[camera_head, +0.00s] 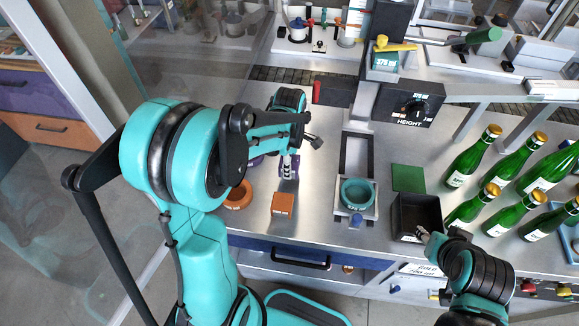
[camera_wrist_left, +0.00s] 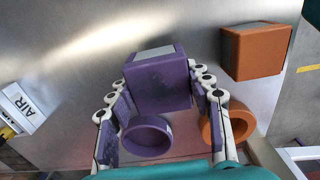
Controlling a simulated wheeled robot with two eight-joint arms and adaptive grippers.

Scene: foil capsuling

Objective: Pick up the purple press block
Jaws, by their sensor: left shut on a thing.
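The purple press block (camera_wrist_left: 160,82) is a purple cube with a grey patch on top, between the fingers of my left gripper (camera_wrist_left: 160,98) in the left wrist view. The finger pads press on its two sides. In the head view my left gripper (camera_head: 289,166) is over the steel counter, and its fingers and arm hide most of the block. I cannot tell whether the block touches the counter. My right gripper (camera_head: 424,235) is at the front rim of a black bin, and its finger opening is too small to judge.
A purple ring (camera_wrist_left: 147,137), an orange ring (camera_head: 238,195) and an orange block (camera_head: 283,204) are close by. A teal ring (camera_head: 356,193) sits on the press stand. The black bin (camera_head: 416,212), a green pad (camera_head: 408,178) and several green bottles (camera_head: 472,160) are to the right.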

